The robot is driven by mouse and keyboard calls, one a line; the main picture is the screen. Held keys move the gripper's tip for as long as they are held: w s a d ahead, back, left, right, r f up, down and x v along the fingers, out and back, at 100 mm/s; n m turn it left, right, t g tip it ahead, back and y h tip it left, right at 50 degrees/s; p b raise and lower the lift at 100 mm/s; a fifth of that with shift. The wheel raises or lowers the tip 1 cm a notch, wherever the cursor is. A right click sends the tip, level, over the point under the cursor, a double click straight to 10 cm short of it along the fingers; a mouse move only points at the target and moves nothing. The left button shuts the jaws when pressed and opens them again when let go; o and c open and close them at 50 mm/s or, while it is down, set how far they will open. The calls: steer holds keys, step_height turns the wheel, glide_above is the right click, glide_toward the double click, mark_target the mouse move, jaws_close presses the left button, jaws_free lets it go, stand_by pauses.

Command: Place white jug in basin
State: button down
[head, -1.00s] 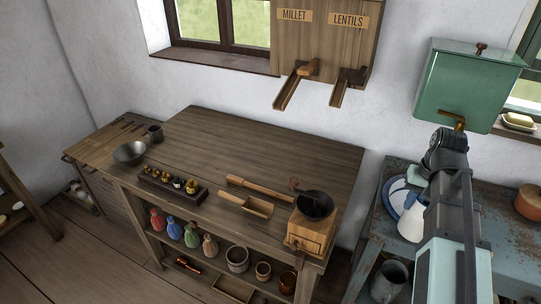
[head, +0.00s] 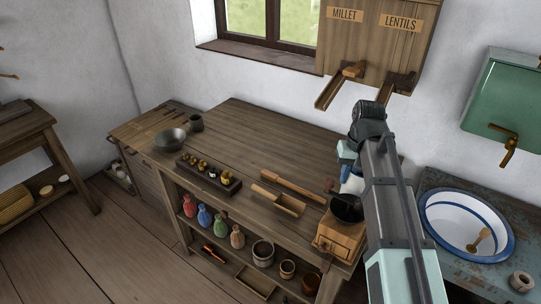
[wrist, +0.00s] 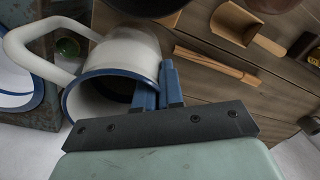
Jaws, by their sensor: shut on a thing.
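The white jug with a blue rim (wrist: 117,55) is in my gripper (wrist: 160,85). In the wrist view the blue fingers close on the jug's wall at the rim, and its handle points left. In the head view a small part of the jug (head: 352,183) shows beside my arm, near the grinder; the rest is hidden. The white basin with a blue rim (head: 432,221) is on the blue-grey table at the right, and the jug is left of it and apart from it.
A green water tank with a brass tap (head: 508,148) hangs above the basin. A grinder (head: 338,236) stands at the right end of the wooden bench (head: 262,135). Wooden chutes (head: 340,88) jut from the wall box above. The bench's back half is clear.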

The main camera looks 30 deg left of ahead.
steer(key=a+r+n, duration=0.3)
steer(key=a, duration=2.1)
steer(key=w+a+r, duration=0.2)
steer(key=w+a, duration=0.4)
steer(key=a, duration=0.2)
step_height(320, 180, down, 10)
steer(key=shift+w+r+n, duration=0.15)
steer(key=shift+r+n, duration=0.05)
steer(key=shift+n, duration=0.2)
steer(key=c, duration=1.7)
jaws_free()
steer(key=shift+f, duration=0.15)
steer(key=o, duration=0.4)
steer(key=shift+o, duration=0.2)
